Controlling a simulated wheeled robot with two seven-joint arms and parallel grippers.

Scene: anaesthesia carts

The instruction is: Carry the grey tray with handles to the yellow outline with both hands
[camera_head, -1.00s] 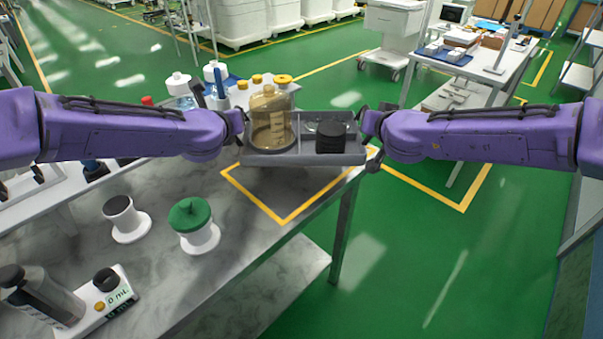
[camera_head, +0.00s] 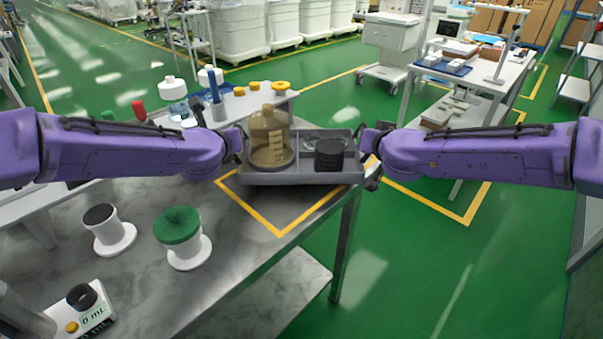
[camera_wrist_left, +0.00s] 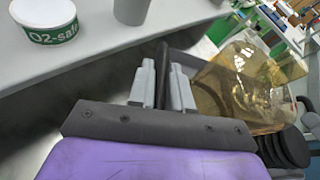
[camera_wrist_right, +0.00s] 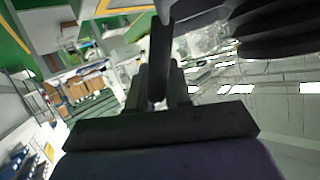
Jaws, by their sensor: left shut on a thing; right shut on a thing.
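The grey tray (camera_head: 300,178) is held between my two grippers, over the far corner of the grey table in the head view. It carries an amber bottle (camera_head: 268,140) on its left and a black round container (camera_head: 329,155) on its right. My left gripper (camera_head: 240,145) is shut on the tray's left handle; the dark handle shows between its fingers in the left wrist view (camera_wrist_left: 162,85). My right gripper (camera_head: 364,150) is shut on the right handle (camera_wrist_right: 160,60). The yellow outline (camera_head: 278,232) lies on the table's corner, partly hidden beneath the tray.
A green-topped white spool (camera_head: 182,240) and a black-topped white one (camera_head: 108,232) stand on the table's near left. A scale (camera_head: 85,315) sits at the lower left. Bottles with yellow caps stand behind the left arm. Green floor lies right of the table.

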